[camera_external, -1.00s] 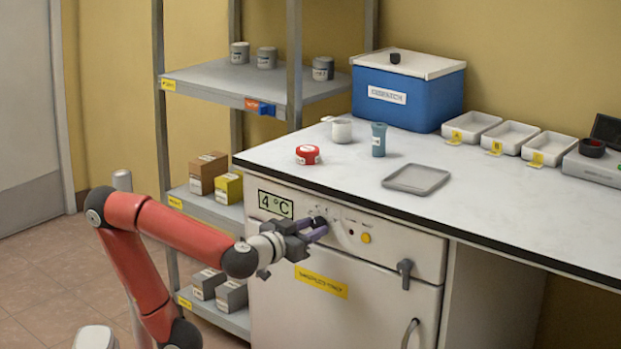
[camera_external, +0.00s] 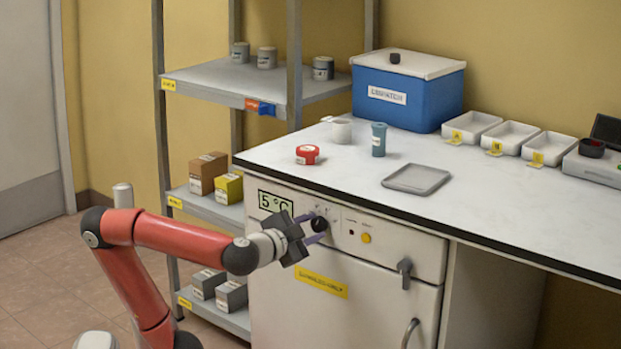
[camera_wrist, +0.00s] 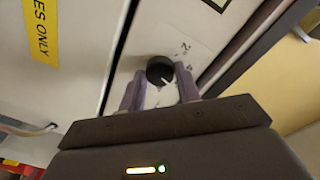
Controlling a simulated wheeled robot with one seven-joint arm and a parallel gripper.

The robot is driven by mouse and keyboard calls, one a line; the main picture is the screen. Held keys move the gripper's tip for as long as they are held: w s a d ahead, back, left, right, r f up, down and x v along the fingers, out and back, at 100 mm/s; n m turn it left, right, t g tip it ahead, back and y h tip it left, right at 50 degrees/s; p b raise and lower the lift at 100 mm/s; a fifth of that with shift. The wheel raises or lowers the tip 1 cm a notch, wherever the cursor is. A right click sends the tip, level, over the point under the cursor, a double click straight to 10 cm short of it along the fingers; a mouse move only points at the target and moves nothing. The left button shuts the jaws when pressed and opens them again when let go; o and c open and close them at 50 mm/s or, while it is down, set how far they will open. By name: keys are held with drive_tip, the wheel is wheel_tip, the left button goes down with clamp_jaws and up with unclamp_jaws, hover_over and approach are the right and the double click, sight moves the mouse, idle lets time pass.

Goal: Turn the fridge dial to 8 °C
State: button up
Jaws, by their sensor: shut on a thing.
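The fridge (camera_external: 375,285) stands under the counter, and its display (camera_external: 275,203) reads 5 °C. The black dial (camera_external: 319,224) is on the front panel, to the right of the display. My gripper (camera_external: 314,229) is at the dial, with one finger above it and one below. In the wrist view the dial (camera_wrist: 160,70) with its white pointer line sits between my fingertips (camera_wrist: 160,86), and the gripper is shut on it. Some scale marks show beside the dial; most are too small to read or are covered by a finger.
The door handle (camera_external: 405,272) sticks out further right. A shelf rack (camera_external: 236,80) stands left of the fridge. The countertop (camera_external: 330,175) overhangs the panel.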

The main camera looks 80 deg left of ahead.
drive_tip(key=m, duration=0.4)
drive_tip(key=shift+m+p, duration=0.55)
drive_tip(key=shift+m, duration=1.75)
drive_tip(key=o, duration=1)
drive_tip(key=shift+c, duration=0.2)
drive_tip(key=shift+r, duration=0.1)
drive_tip(key=v, duration=0.7)
drive_tip(key=shift+s+d+p, duration=0.2)
drive_tip(key=shift+d+p, duration=0.15)
drive_tip(key=shift+d, duration=0.05)
